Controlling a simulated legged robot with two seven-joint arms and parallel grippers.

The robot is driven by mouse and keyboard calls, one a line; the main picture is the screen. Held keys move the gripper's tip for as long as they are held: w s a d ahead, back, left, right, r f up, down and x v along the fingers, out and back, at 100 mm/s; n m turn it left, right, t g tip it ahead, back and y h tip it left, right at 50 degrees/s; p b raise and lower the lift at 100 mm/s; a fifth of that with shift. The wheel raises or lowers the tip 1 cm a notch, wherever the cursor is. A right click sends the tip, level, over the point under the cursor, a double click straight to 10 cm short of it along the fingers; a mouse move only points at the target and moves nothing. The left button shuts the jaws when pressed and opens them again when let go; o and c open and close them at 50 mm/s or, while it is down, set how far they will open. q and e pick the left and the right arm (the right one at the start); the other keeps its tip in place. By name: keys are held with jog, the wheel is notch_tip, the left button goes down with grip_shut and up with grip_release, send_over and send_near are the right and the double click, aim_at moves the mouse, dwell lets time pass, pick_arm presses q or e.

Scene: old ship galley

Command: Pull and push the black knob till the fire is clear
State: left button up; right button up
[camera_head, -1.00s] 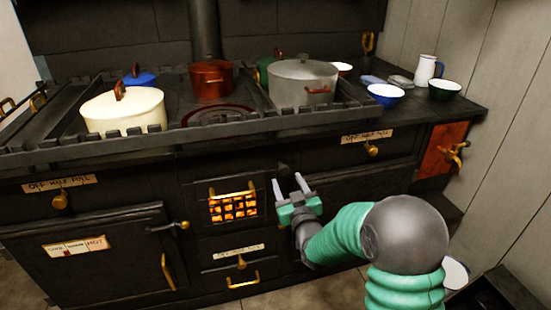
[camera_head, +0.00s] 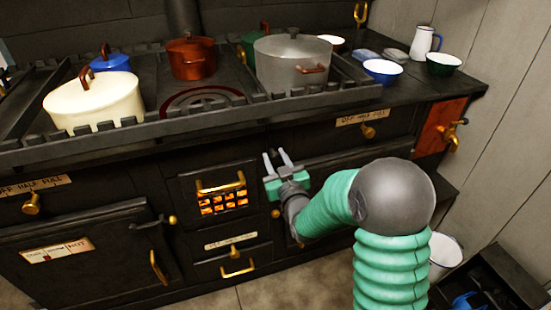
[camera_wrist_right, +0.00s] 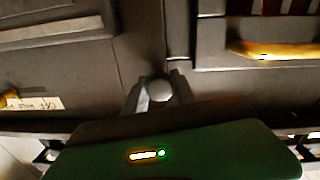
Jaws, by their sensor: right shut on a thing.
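The black knob (camera_wrist_right: 160,92) sits between the fingertips of my right gripper in the right wrist view, looking round and greyish in that light. My right gripper (camera_head: 277,158) is shut on it at the dark stove front in the head view, where the knob itself is hard to make out. The fire (camera_head: 222,203) glows orange behind a small grate just left of my right gripper. A brass handle (camera_head: 221,184) crosses the top of the grate. My left gripper is not in view.
A cream pot (camera_head: 95,103), a copper pot (camera_head: 191,58) and a grey pot (camera_head: 293,62) stand on the railed stove top. A brass tap (camera_head: 451,134) juts out at the right. A white bucket (camera_head: 445,255) stands on the floor at the lower right.

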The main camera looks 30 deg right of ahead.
grip_shut()
